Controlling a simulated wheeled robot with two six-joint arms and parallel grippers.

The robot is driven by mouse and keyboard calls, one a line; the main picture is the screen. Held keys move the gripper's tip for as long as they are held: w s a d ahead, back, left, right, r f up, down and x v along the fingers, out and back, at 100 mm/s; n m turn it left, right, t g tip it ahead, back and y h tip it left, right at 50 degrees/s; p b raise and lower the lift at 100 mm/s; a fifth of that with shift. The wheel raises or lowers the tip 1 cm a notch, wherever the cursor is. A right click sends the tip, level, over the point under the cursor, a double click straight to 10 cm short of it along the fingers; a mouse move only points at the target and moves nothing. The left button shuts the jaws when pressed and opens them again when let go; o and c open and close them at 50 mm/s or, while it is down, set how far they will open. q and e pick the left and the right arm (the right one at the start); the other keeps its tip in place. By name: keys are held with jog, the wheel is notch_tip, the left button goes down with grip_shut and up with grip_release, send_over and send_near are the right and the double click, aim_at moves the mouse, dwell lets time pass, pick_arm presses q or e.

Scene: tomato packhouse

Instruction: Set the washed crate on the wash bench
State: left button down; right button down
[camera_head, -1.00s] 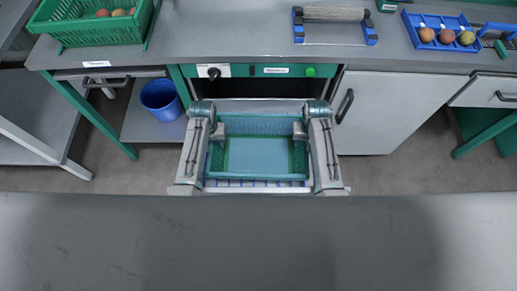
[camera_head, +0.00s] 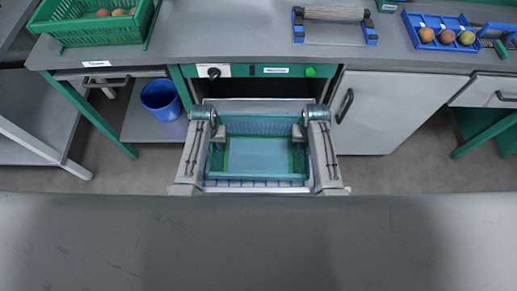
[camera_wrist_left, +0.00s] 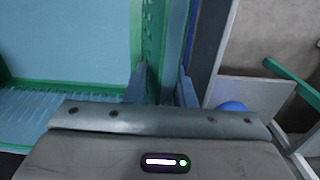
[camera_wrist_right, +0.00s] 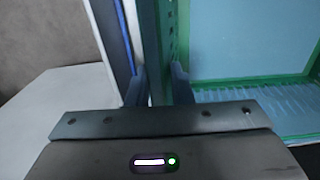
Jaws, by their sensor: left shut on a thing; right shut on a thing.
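The crate (camera_head: 258,183), green with a pale blue floor, sits level and empty inside an open drawer below the bench. My left gripper (camera_head: 217,136) is shut on the crate's left side wall. The left wrist view shows that wall (camera_wrist_left: 154,40) between its fingers. My right gripper (camera_head: 299,136) is shut on the right side wall, which shows between its fingers in the right wrist view (camera_wrist_right: 168,40). The grey wash bench (camera_head: 240,40) stands behind and above the crate. I cannot tell whether the crate still touches the drawer bottom.
A green crate (camera_head: 85,32) with produce stands at the bench's left. A roller stand (camera_head: 335,38) and a blue tray (camera_head: 425,42) with several round fruits stand at the right. The bench between is clear. A blue bucket (camera_head: 161,99) stands below.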

pick_arm(q)
jog(key=shift+r, duration=0.15)
pick_arm(e)
jog(key=shift+r, duration=0.15)
